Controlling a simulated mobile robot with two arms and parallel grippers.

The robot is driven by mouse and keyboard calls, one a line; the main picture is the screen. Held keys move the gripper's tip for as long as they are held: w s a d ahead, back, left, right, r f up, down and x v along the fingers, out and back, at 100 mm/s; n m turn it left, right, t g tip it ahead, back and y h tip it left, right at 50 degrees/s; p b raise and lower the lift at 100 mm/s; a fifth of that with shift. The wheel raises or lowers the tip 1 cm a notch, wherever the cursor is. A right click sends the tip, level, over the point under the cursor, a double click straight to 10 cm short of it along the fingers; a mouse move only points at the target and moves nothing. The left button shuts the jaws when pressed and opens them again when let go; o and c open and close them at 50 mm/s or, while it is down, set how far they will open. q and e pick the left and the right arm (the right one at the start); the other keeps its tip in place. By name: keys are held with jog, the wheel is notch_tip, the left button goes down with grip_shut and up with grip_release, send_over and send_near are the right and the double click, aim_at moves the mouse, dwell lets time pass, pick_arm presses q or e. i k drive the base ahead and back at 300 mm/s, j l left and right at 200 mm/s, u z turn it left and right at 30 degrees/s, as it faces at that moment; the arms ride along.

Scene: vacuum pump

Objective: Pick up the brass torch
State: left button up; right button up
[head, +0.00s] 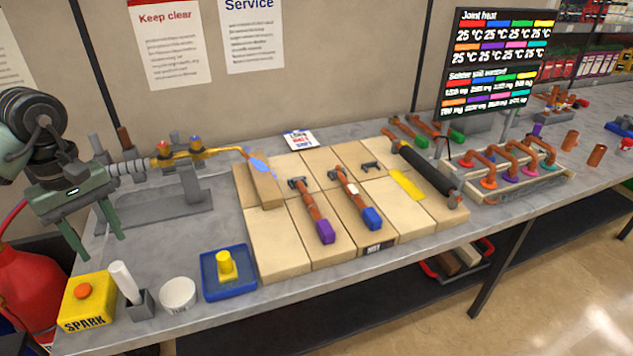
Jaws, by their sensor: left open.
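The brass torch (203,153) rests on a grey stand (190,187) at the back left of the bench. It has a grey ribbed handle (130,167), a red knob and a blue knob. Its thin neck points right, and a blue flame-like shape (261,167) shows at its tip, over an upright tan block. My left gripper (100,247) is open and empty, fingers pointing down, at the bench's left end. It is left of the handle and nearer the camera, apart from the torch. My right gripper is not in view.
A yellow SPARK box (87,301), a white stick in a grey holder (125,282), a white cup (178,294) and a blue tray (241,286) line the front left. Tan blocks (275,257) with copper pipes fill the middle. A red extinguisher (25,290) stands at left.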

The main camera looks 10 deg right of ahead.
aim_at(144, 164)
jog(key=i+l+u, duration=0.1)
jog(key=i+l, duration=0.3)
jog(key=i, duration=0.2)
jog(key=i+l+u, duration=0.15)
jog(key=i+l, duration=0.3)
jog(key=i, duration=0.1)
